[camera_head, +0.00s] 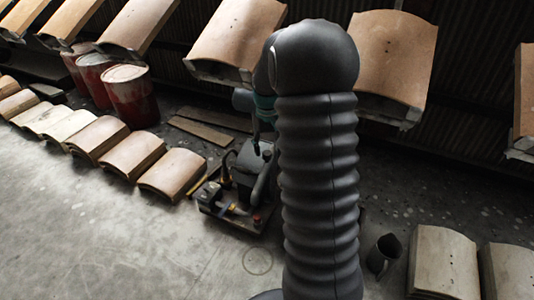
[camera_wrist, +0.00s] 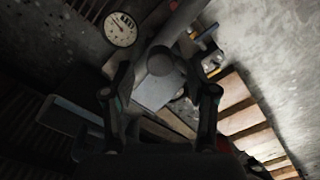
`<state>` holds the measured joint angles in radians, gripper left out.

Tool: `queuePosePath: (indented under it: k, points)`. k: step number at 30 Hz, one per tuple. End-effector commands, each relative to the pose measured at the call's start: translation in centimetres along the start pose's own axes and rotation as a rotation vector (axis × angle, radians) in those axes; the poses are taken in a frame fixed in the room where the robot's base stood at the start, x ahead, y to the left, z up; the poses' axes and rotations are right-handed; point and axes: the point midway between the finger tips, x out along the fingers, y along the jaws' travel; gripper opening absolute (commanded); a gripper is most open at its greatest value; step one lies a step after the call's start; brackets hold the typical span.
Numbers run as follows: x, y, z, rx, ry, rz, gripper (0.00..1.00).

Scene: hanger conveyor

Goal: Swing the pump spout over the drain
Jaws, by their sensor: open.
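The pump unit (camera_head: 246,166) stands on a low dark base on the floor, left of my arm, which hides its right side. A curved dark pipe on it may be the spout; I cannot tell for sure. A thin round outline (camera_head: 258,261) on the floor in front may be the drain. In the wrist view, my gripper (camera_wrist: 163,70) is open, its fingers apart over a grey box-like part (camera_wrist: 157,92) and a dark round end. A thick dark pipe (camera_wrist: 183,28) runs to the upper right. I see nothing held.
A pressure gauge (camera_wrist: 118,28) is left of the fingers. Tan curved panels (camera_head: 172,172) lie in a row at left; others hang above. Red drums (camera_head: 133,97) stand behind. A black open cylinder (camera_head: 384,253) and more panels (camera_head: 443,262) are at right. The front-left floor is clear.

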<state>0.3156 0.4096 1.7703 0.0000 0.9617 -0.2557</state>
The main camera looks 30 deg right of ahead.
Motion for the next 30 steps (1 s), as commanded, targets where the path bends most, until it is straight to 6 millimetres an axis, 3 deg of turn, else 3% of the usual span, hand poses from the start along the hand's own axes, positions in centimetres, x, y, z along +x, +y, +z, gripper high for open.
queuePosePath:
  k: [6, 17, 24, 30]
  points:
    - [2.2, 0.0, 0.0, 0.0, -0.001, 0.0, 0.57]
    - [2.6, 0.0, 0.0, 0.0, 0.0, 0.0, 0.57]
    - [2.6, 0.0, 0.0, 0.0, 0.0, 0.0, 0.0]
    - [2.6, 0.0, 0.0, -0.001, 0.0, 0.0, 0.0]
